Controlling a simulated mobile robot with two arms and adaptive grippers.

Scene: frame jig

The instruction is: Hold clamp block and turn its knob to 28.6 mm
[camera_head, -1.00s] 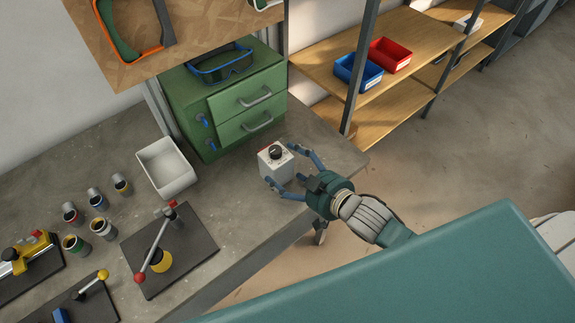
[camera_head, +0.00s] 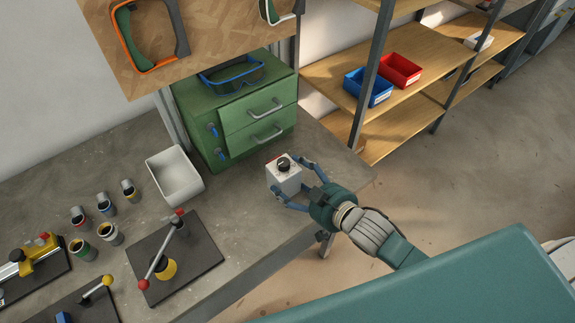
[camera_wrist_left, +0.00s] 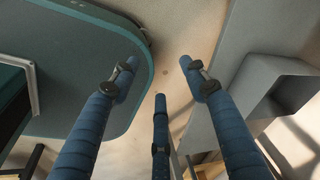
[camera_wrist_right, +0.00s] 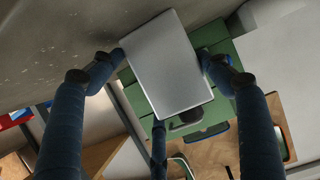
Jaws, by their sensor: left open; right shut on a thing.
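The clamp block (camera_head: 284,180) is a small pale box with a black knob (camera_head: 284,164) on its top. It stands on the grey bench near the right end, in front of the green drawer cabinet. My right gripper (camera_head: 294,186) is shut on the block, with fingers on its two sides. The right wrist view shows the block's plain grey face (camera_wrist_right: 165,65) between the fingers, and a dark part at its lower edge. I cannot read the knob's setting. My left gripper (camera_wrist_left: 160,65) is open and empty in the left wrist view, away from the block.
The green cabinet (camera_head: 225,125) with goggles on top stands behind the block. A white bin (camera_head: 174,176), several small cups and a lever fixture (camera_head: 170,262) are to the left. A shelf with blue (camera_head: 368,88) and red (camera_head: 400,70) bins stands beyond the bench's right end.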

